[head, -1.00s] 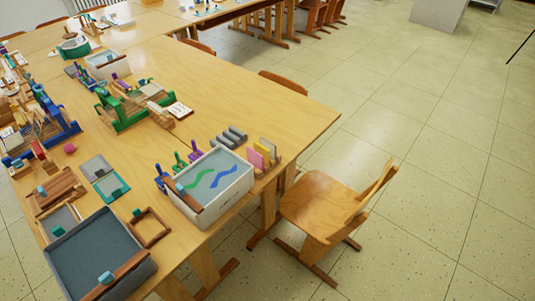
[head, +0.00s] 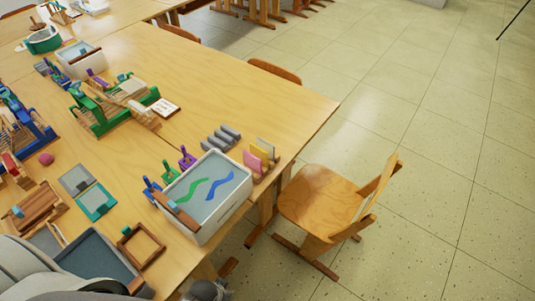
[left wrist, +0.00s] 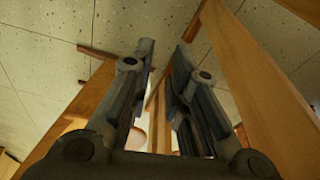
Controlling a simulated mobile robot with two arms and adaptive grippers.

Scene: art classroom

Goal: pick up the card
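A small white card with dark marks (head: 165,107) lies on the wooden table, beside a green wooden frame. Upright yellow, pink and grey cards or plates (head: 260,153) stand at the table's right edge; I cannot tell which card the task means. My left arm comes in at the lower left, and part of my left gripper (head: 208,290) shows at the bottom edge, below the tabletop's edge and far from the cards. In the left wrist view my left gripper (left wrist: 166,52) has its fingers apart with nothing between them. My right gripper is in neither view.
A white tray with green and blue shapes (head: 247,196) stands near the table edge. A dark grey tray (head: 88,250) is partly covered by my arm. A wooden chair (head: 318,200) stands right of the table. Floor beyond it is clear.

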